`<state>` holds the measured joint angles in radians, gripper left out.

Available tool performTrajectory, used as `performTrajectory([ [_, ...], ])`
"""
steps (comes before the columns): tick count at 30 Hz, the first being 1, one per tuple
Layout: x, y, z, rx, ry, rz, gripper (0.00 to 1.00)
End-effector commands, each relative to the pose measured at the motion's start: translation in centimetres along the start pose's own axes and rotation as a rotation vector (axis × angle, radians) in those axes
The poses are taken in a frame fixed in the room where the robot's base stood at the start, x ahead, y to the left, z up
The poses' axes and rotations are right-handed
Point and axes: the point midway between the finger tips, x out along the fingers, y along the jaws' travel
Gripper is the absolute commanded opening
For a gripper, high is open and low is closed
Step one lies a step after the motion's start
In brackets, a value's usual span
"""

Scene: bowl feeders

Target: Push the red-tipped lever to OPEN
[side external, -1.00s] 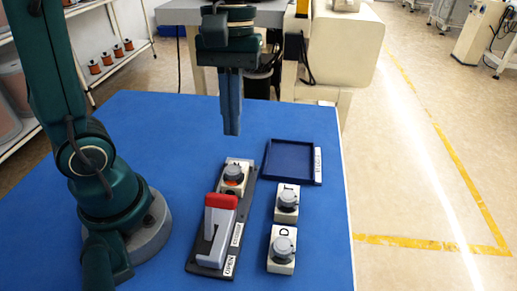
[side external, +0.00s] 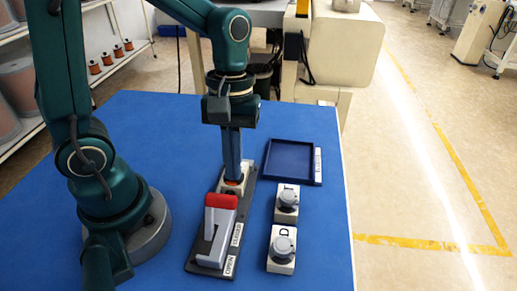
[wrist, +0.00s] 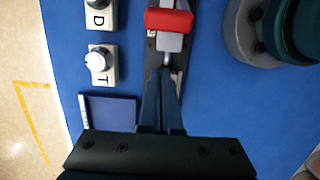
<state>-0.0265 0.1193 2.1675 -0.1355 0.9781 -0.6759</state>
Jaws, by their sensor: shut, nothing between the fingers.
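The grey lever with its red tip (side external: 221,201) stands on a dark base plate (side external: 194,262). A label reading OPEN (side external: 230,266) is at the plate's near end, and a second label (side external: 237,234) lies farther up, too small to read. My gripper (side external: 232,180) is shut and empty, pointing down over the far part of the plate, just behind the red tip in the side view. In the wrist view the red tip (wrist: 168,20) is just beyond my fingertips (wrist: 164,73); contact cannot be told.
Two white boxes with grey knobs, marked T (side external: 287,203) and D (side external: 282,250), stand right of the plate. An empty blue tray (side external: 267,163) lies behind them. The blue table (side external: 145,125) is clear between my base and the plate.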

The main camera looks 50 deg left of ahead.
Motion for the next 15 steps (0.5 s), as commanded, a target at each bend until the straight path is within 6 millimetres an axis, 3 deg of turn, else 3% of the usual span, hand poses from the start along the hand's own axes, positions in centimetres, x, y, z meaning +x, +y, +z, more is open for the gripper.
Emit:
performTrajectory([
  [3, 1.8, -0.1, 0.1, 0.0, -0.005, -0.005, 0.0],
  [9, 0.6, 0.1, 2.5, 0.005, 0.003, 0.003, 0.0],
  [15, 0.2, 0.0, 3.7, 0.001, 0.001, 0.002, 0.0],
])
